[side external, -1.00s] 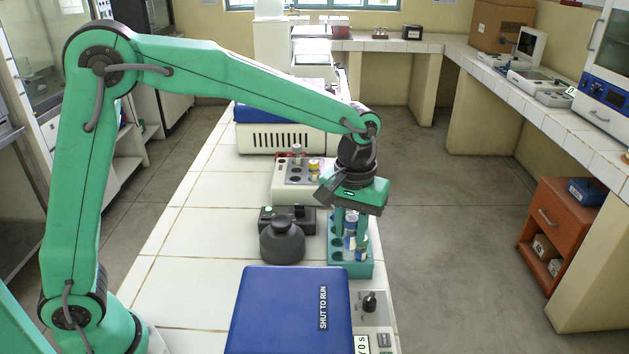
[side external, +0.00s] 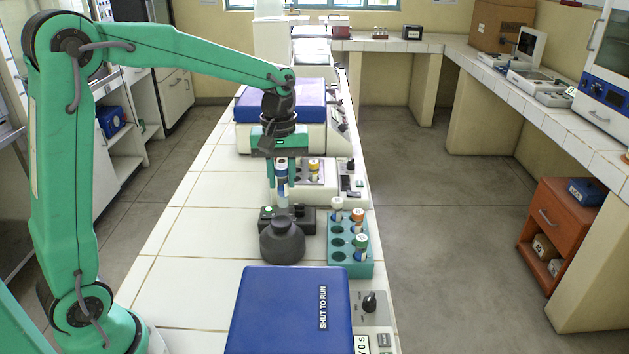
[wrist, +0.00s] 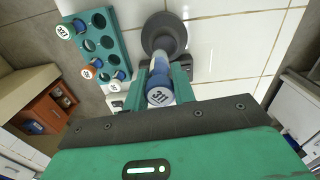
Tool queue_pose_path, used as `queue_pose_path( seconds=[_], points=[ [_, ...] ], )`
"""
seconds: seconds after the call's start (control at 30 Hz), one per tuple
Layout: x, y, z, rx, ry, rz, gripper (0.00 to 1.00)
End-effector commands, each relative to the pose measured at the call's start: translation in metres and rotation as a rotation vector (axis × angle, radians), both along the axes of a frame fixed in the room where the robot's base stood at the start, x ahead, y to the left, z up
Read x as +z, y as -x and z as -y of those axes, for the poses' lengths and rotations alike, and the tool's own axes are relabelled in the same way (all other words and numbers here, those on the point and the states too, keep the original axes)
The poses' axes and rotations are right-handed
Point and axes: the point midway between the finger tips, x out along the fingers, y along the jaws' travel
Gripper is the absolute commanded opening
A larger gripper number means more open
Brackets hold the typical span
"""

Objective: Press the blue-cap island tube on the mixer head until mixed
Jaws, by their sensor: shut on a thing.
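My gripper (side external: 279,185) is shut on the blue-cap tube (side external: 281,172) and holds it roughly upright above the bench. In the wrist view the blue cap (wrist: 158,97), marked 311, sits between the two green fingers (wrist: 160,84). The mixer (side external: 305,216) is a small black unit with a dark grey round head (side external: 282,242) at its front. The tube's lower end is above and close to the head; I cannot tell if they touch. In the wrist view the head (wrist: 163,36) lies just beyond the tube.
A teal rack (side external: 351,268) right of the mixer holds tubes with white, orange and green caps. A blue-lidded machine (side external: 285,310) stands in front. Behind are a pale block with tubes (side external: 322,192) and another blue-lidded machine (side external: 245,138). White tiles to the left are clear.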

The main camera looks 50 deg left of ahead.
Motion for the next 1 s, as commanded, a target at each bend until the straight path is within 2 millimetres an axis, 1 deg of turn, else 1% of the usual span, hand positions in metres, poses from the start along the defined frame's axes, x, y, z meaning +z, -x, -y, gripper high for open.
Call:
queue_pose_path(
  seconds=[0.03, 0.13, 0.47, 1.0],
  points=[
    [0.001, 0.001, -0.005, 0.014, 0.000, 0.000, 0.04],
    [0.002, 0.003, -0.009, 0.027, 0.000, 0.000, 0.04],
    [-0.002, 0.003, -0.010, 0.028, 0.000, -0.001, 0.04],
    [-0.036, 0.003, -0.010, 0.027, 0.000, -0.001, 0.04]
  ],
)
